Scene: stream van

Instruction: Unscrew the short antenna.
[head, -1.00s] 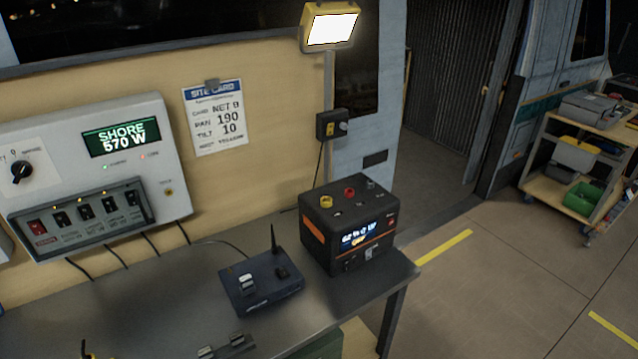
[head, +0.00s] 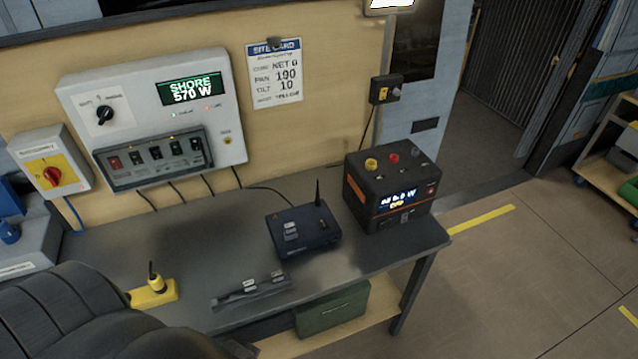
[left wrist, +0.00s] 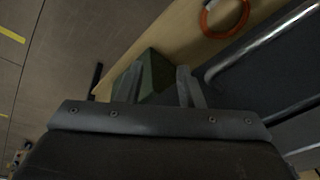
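A dark blue box (head: 302,232) sits on the grey bench, left of the black power unit. A thin black upright antenna (head: 317,192) stands at its back right corner. A yellow block (head: 152,290) further left on the bench has a short black stub (head: 152,272) standing in it; I cannot tell whether that is an antenna. In the left wrist view my left gripper (left wrist: 160,72) has its two fingers apart with nothing visible held between them. It points toward a shelf below the bench, away from the antenna. My right gripper is in neither view.
The power unit (head: 392,190) stands close right of the blue box. A rack with pale clips (head: 250,289) lies near the bench's front edge. A dark padded shape (head: 70,315) covers the lower left. A green box (head: 333,309) is under the bench; an orange ring (left wrist: 224,18) shows in the wrist view.

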